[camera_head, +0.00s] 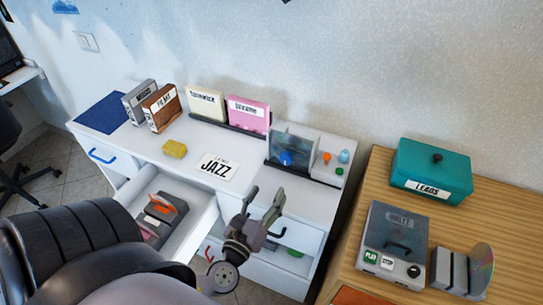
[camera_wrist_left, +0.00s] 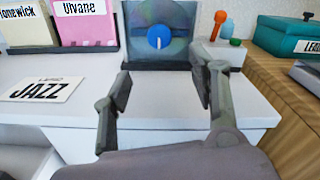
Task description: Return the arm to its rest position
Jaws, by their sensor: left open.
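My left gripper (camera_head: 262,207) is open and empty in the head view, in front of the white cabinet, near its front edge and just right of the open drawer. In the left wrist view its two fingers (camera_wrist_left: 162,95) stand apart with the white top between them. Beyond the fingers, a clear disc case with a blue round knob (camera_wrist_left: 159,37) stands in a dark holder on the cabinet; the case also shows in the head view (camera_head: 295,145). The gripper does not touch it. My left arm comes in from the lower left. My right gripper is not seen.
An open drawer (camera_head: 207,222) with several items sticks out beside the arm. A JAZZ card (camera_head: 217,168), a yellow block (camera_head: 174,149) and upright cases (camera_head: 249,113) are on the cabinet (camera_head: 150,148). At right, a wooden table (camera_head: 500,215) bears a teal box (camera_head: 432,170) and a grey player (camera_head: 393,240).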

